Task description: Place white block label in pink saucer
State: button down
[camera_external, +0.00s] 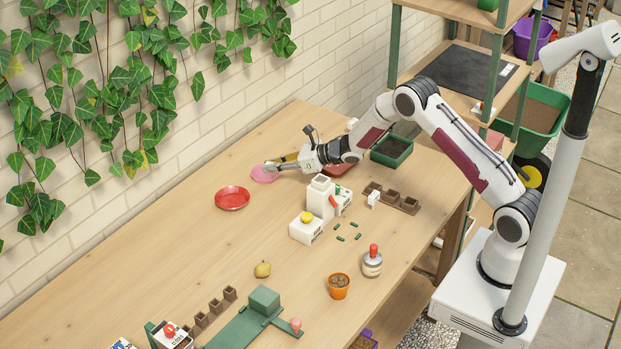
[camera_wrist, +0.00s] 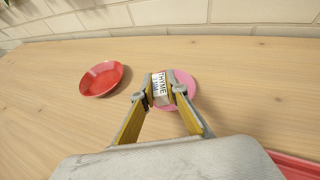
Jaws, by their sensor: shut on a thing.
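The white block label (camera_wrist: 160,86), with dark printed lettering that reads THYME, is between the fingertips of my gripper (camera_wrist: 160,96) in the wrist view. My gripper is shut on it. The pink saucer (camera_wrist: 186,80) is just behind and beneath the block in that view, partly hidden by it and by the fingers. In the external view the pink saucer (camera_external: 264,174) is near the wall, and my gripper (camera_external: 274,165) reaches over its right edge. Whether the block touches the saucer, I cannot tell.
A red saucer (camera_external: 232,198) lies left of the pink one. White machines (camera_external: 306,228), a green planter (camera_external: 391,151) and brown peat pots (camera_external: 391,198) stand to the right and front. Bare table surrounds the red saucer.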

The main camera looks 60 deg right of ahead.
jog(key=shift+f, duration=0.1)
jog(key=c, duration=2)
grip_release()
jog(key=shift+s+d+r, duration=0.15)
jog(key=shift+s+r, duration=0.15)
jog(key=v, duration=1.1)
jog(key=shift+s+d, duration=0.1)
jog(key=shift+r, duration=0.1)
